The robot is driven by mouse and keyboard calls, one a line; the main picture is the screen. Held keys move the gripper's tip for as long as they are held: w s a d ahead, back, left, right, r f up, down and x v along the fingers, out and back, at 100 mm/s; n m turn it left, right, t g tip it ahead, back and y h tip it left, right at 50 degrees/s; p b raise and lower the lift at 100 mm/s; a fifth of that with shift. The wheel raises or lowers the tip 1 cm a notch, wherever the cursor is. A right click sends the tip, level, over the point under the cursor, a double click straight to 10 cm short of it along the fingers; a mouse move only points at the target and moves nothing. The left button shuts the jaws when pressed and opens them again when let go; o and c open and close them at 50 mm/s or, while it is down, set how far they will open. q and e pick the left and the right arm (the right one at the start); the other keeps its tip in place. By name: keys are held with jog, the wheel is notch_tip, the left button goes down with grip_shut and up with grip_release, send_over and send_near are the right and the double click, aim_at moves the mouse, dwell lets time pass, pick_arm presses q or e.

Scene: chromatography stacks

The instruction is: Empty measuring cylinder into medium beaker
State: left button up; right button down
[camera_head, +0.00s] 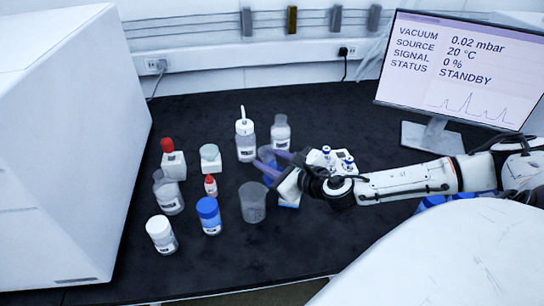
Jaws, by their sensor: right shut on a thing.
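My right gripper (268,164) reaches in from the right with purple fingers, shut on a bluish translucent vessel, which I take to be the measuring cylinder (268,156). The fingers and hand hide much of it, so I cannot tell its tilt or contents clearly. A clear open beaker (253,204), which looks like the medium beaker, stands upright on the black bench just below and left of the gripper in the picture. The held vessel appears apart from the beaker's rim. My left gripper is not in view.
Around the beaker stand a blue-capped jar (208,216), a small red-capped bottle (210,186), a wash bottle (245,138), a clear bottle (280,132), a white-capped jar (161,235) and a labelled glass vessel (168,193). A monitor (465,72) stands right; bench (330,105) behind the arm is free.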

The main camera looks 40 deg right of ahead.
jog(key=shift+a+r, duration=0.15)
jog(key=shift+r, duration=0.05)
jog(key=shift+s+a+r+n+t+h, duration=0.1)
jog(key=shift+a+r+n+t+h, duration=0.25)
jog(key=shift+n, duration=0.25)
jog(key=shift+n+h, duration=0.25)
jog(key=shift+n, duration=0.15)
